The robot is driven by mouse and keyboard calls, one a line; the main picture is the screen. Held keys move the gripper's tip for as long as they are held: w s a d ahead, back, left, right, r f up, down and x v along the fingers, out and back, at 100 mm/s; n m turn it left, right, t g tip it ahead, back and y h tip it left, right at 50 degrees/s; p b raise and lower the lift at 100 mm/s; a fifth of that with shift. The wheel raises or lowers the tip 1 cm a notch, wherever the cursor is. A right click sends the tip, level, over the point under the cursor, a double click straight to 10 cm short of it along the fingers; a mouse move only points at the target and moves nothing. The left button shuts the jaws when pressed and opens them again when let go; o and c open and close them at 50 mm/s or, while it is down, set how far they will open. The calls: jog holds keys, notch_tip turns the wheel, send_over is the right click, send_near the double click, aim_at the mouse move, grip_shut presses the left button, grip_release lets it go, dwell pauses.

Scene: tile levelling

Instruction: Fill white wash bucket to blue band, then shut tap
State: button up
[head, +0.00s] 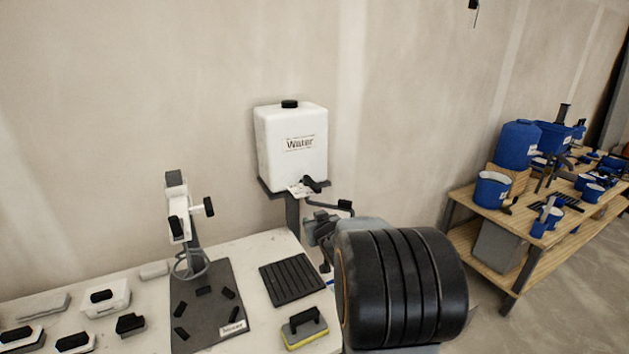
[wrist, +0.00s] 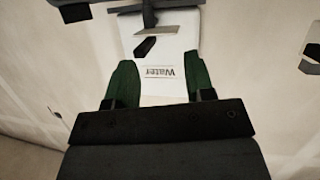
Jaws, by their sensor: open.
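A white water tank (head: 291,150) with a black cap and a "Water" label stands on a bracket by the wall. It shows upside down in the wrist view (wrist: 163,55). A black tap handle (head: 314,184) is at the tank's lower front, above a grey arm with a black end (head: 345,207). My gripper (wrist: 157,70) is open, with its two green fingers apart and nothing seen between them. The tank shows beyond them. In the head view my dark arm covers the space below the tap.
The white bench holds a dark mat (head: 206,290) with a white-and-black stand, a ribbed black pad (head: 292,279), a yellow-edged sponge float (head: 304,328) and several white-and-black tools at left. A wooden bench (head: 463,205) with blue buckets and tools stands at right.

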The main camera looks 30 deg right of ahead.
aim_at(319, 191)
jog(key=d+r+t+y+p, duration=0.1)
jog(key=d+r+t+p, duration=0.1)
jog(key=d+t, duration=0.35)
jog(key=shift+n+g, duration=0.3)
jog(key=shift+g, duration=0.35)
jog(key=w+d+p, duration=0.1)
jog(key=w, duration=0.3)
jog(key=w+d+p, duration=0.1)
jog(key=w, duration=0.4)
jog(key=w+d+p, duration=0.1)
jog(key=w, duration=0.4)
jog(key=shift+d+p, duration=0.25)
jog(key=shift+p, duration=0.1)
jog(key=shift+s, duration=0.1)
jog(key=shift+c, duration=0.2)
grip_shut()
